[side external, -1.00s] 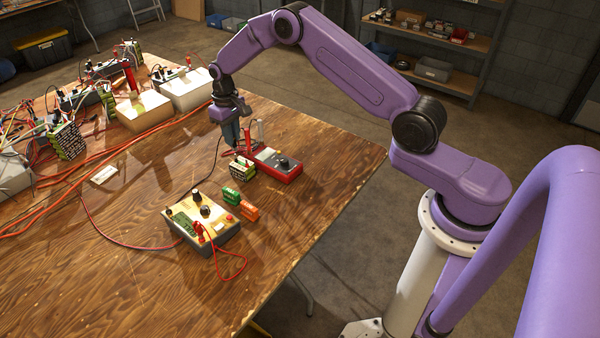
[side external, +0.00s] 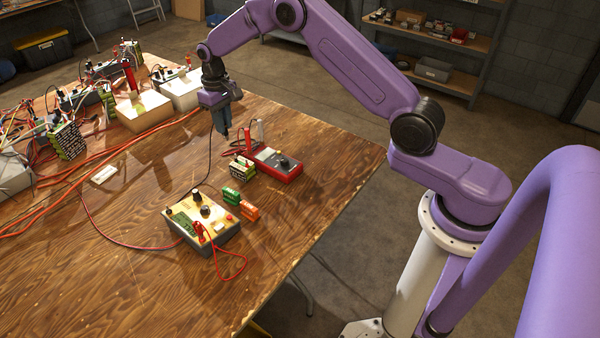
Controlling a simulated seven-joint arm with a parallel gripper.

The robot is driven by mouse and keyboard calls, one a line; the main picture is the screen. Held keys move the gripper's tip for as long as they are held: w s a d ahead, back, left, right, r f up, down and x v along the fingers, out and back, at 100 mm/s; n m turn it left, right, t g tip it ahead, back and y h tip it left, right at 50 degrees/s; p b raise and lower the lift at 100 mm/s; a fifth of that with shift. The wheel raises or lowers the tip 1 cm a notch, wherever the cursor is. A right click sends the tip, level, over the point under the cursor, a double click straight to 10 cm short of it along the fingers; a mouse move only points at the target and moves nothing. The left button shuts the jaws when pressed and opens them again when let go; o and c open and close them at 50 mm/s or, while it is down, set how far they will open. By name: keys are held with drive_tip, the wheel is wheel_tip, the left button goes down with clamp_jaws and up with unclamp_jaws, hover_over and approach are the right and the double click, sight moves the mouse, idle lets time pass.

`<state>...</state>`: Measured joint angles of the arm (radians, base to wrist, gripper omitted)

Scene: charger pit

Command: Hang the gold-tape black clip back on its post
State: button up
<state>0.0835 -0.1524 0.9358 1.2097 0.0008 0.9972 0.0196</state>
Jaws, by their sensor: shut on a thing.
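My gripper (side external: 222,125) is shut on a small dark thing, apparently the black clip (side external: 226,137). It is held up above the table, left of and beyond the red meter (side external: 280,165). A thin black lead (side external: 207,165) runs from the grip down to the yellow-topped box (side external: 207,222). The clip is mostly hidden by the fingers, and no gold tape can be made out. I cannot tell which post is the clip's own.
A red upright clip (side external: 248,140) and a green-and-white block (side external: 242,169) stand beside the meter. Green (side external: 231,196) and orange (side external: 249,212) blocks sit near the box. Wires and boxes crowd the left; the table's right side is clear.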

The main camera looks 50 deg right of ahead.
drive_tip(key=a, duration=2.3)
drive_tip(key=shift+s+a, duration=0.25)
drive_tip(key=shift+s, duration=0.15)
drive_tip(key=shift+f, duration=0.1)
drive_tip(key=shift+f, duration=3.4)
drive_tip(key=shift+f, duration=0.25)
drive_tip(key=o, duration=0.9)
